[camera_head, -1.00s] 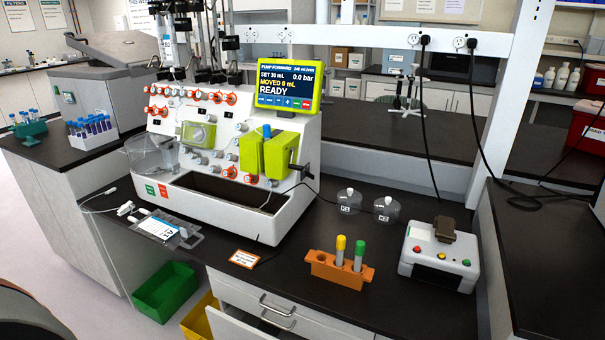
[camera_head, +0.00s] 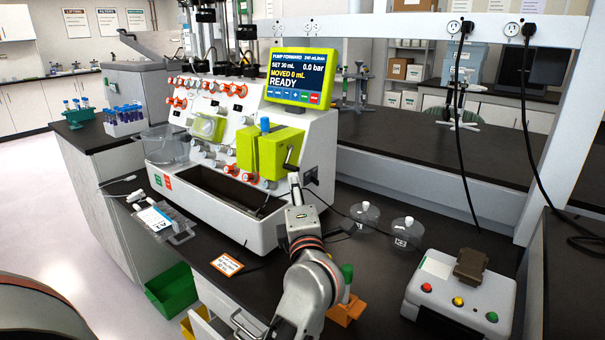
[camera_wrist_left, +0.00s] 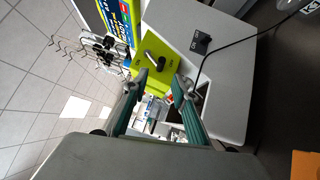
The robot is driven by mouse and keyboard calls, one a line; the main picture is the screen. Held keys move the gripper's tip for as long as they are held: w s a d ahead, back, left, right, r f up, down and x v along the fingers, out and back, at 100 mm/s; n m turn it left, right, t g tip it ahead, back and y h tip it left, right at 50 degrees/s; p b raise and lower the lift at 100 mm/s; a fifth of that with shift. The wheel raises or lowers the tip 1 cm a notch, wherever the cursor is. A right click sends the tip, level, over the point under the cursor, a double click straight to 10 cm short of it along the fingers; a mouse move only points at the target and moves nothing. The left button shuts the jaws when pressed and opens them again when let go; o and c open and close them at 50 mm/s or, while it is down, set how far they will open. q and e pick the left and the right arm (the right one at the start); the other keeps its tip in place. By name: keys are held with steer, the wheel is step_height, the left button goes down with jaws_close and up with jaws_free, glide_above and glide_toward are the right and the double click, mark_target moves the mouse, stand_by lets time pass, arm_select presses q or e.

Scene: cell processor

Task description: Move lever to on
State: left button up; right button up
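The cell processor (camera_head: 215,205) is a white machine with a yellow-green pump block (camera_head: 268,150) on its front right. My right gripper is not in view.
A screen (camera_head: 299,79) reading READY tops the machine. Two clear jars (camera_head: 365,213) and a grey button box (camera_head: 460,290) stand to the right. My arm partly hides an orange tube rack (camera_head: 347,310).

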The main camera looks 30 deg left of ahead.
mark_target(292, 170)
arm_select(q)
steer(key=x, duration=0.8)
steer(key=shift+b, duration=0.3)
steer(key=shift+f, duration=0.1)
jaws_close()
